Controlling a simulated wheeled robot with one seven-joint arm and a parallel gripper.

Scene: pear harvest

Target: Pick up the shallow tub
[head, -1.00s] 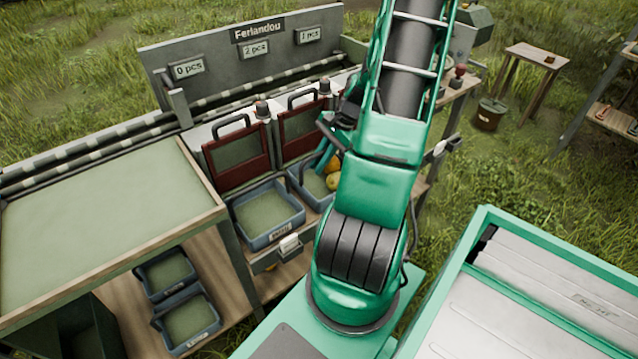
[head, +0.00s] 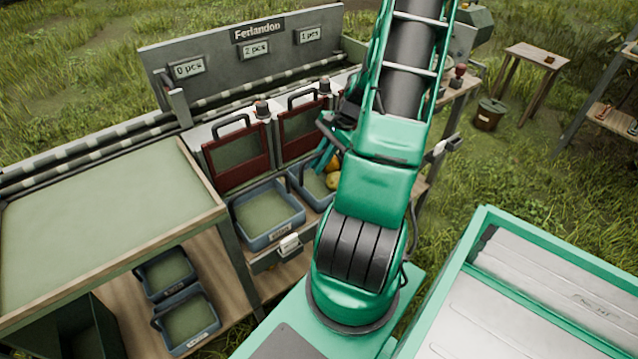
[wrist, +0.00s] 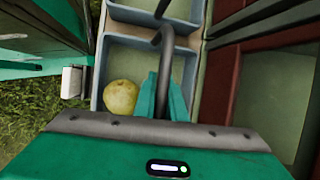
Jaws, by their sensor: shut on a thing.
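A shallow blue-grey tub (head: 297,186) with a green floor stands on the bench beneath the right red-framed door. Yellow pears (head: 333,181) lie in it, partly hidden by my arm. In the wrist view the tub (wrist: 98,88) holds one visible pear (wrist: 120,97) left of my fingers. My gripper (wrist: 163,97) is shut on the tub's dark bar handle (wrist: 165,48), which runs between the teal fingertips. In the head view my gripper (head: 326,155) is mostly hidden behind the arm. I cannot tell whether the tub is off the bench.
An empty shallow tub (head: 243,242) stands close on the left. Two more tubs (head: 158,322) sit on the lower shelf. Red-framed doors (head: 238,180) stand right behind the tubs. A sign board reads "0 pcs", "2 pcs" and "1 pcs". Grass lies right of the bench.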

